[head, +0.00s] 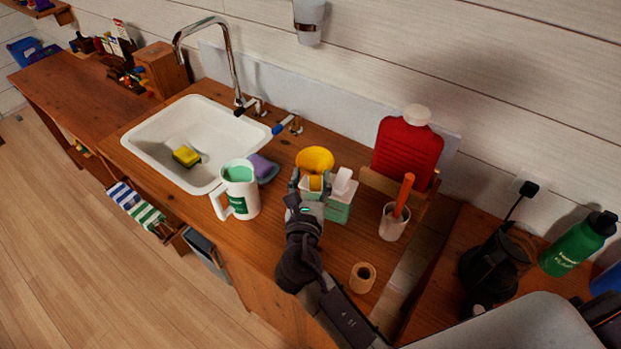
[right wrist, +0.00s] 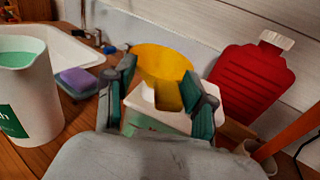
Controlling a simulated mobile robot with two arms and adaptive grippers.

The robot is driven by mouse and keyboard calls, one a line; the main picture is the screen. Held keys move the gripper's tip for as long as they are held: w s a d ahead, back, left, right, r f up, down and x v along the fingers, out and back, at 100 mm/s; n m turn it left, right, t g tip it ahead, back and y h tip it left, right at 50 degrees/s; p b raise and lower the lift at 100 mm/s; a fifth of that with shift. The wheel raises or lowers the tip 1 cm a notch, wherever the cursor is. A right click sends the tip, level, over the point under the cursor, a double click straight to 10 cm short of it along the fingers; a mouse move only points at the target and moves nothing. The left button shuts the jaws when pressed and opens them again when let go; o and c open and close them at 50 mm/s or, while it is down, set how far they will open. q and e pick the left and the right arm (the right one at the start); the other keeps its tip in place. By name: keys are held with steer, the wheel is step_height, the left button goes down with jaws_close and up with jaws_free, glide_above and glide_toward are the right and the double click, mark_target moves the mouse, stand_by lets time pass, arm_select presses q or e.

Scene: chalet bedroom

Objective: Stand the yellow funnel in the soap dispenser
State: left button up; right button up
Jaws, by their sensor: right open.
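The yellow funnel (head: 315,159) is upright, wide mouth up, at the soap dispenser (head: 338,212), a pale green box with a white top. In the right wrist view the funnel (right wrist: 163,62) has its narrow part reaching down at the dispenser's white top (right wrist: 150,104). I cannot tell for sure whether its tip is inside the opening. My right gripper (head: 310,186) is open, its fingers apart on either side of the funnel's lower part and the white top; it also shows in the right wrist view (right wrist: 163,98). My left gripper is not in view.
A white pitcher (head: 241,190) with green liquid and a purple sponge (head: 262,167) stand left, beside the sink (head: 150,145). A cup (head: 392,222) with an orange-handled tool and a wooden ring (head: 362,277) are to the right.

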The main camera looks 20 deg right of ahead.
steer(key=v, duration=1.2)
steer(key=shift+s, duration=0.1)
